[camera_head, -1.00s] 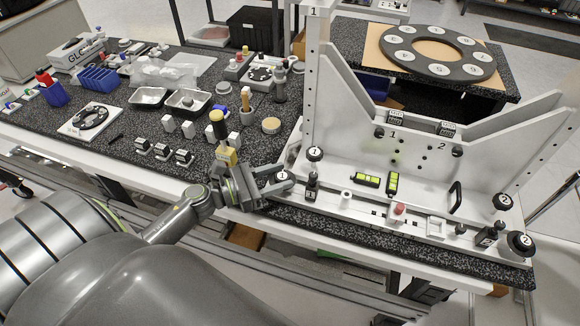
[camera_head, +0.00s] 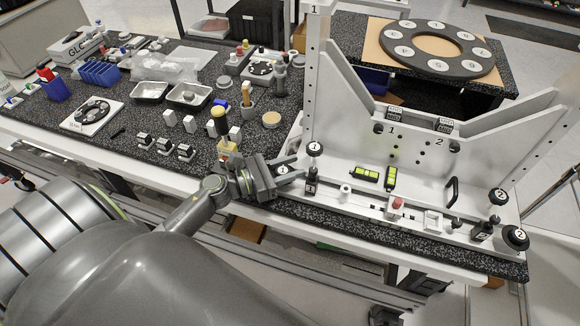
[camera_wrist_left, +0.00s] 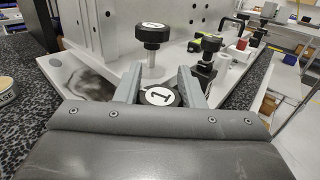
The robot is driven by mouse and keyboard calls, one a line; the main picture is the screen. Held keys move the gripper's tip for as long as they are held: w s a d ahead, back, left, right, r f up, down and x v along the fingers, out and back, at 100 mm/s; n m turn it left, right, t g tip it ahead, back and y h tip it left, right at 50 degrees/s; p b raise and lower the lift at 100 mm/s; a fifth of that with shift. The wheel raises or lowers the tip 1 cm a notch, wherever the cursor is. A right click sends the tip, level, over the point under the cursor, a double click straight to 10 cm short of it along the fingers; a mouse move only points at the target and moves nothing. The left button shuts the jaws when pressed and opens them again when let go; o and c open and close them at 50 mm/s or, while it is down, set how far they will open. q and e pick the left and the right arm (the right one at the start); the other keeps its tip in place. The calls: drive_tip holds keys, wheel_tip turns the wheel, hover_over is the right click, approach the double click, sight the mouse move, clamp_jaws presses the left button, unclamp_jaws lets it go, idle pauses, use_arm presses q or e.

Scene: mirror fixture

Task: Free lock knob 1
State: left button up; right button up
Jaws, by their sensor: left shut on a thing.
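A low black knob with a white "1" label (camera_head: 283,170) sits at the left front corner of the pale mirror fixture (camera_head: 345,150). My left gripper (camera_head: 284,169) is shut on this knob, with one finger on each side of it. In the left wrist view the knob's label (camera_wrist_left: 159,95) faces up between the two fingertips (camera_wrist_left: 160,90); its lower part is hidden by my gripper. A second black knob marked "1" (camera_head: 314,148) stands taller on a metal stem just beyond, apart from my fingers; it also shows in the wrist view (camera_wrist_left: 151,35).
A black-handled clamp (camera_head: 311,180) stands right of the gripped knob. Two knobs marked "2" (camera_head: 515,238) (camera_head: 498,196) are at the fixture's right end. A yellow-based tool (camera_head: 222,130) stands close behind my left gripper. Small parts and trays fill the table's left.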

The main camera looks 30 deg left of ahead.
use_arm(q)
drive_tip(key=shift+y, duration=0.3)
drive_tip(key=n+t+y, duration=0.1)
drive_tip(key=y, duration=0.1)
drive_tip(key=n+t+y, duration=0.1)
drive_tip(key=n+y, duration=0.2)
drive_tip(key=y, duration=0.1)
drive_tip(key=shift+w+a+n+t, duration=0.1)
drive_tip(key=shift+a+n+t, duration=0.2)
drive_tip(key=shift+n+t, duration=0.1)
drive_tip(key=shift+a+n+y, duration=0.2)
drive_tip(key=shift+n+y, duration=0.6)
drive_tip(key=shift+y, duration=0.6)
drive_tip(key=shift+a+n+y, duration=0.15)
drive_tip(key=shift+n+y, duration=0.65)
drive_tip(key=shift+y, duration=0.5)
drive_tip(key=shift+a+n+y, duration=0.1)
drive_tip(key=shift+n+y, duration=0.5)
drive_tip(key=shift+y, duration=0.3)
drive_tip(key=shift+a+n+g+y+b, duration=0.2)
drive_tip(key=shift+n+g+y+b, duration=0.4)
drive_tip(key=shift+n+y, duration=1.05)
drive_tip(key=shift+y, duration=0.55)
drive_tip(key=o, duration=0.7)
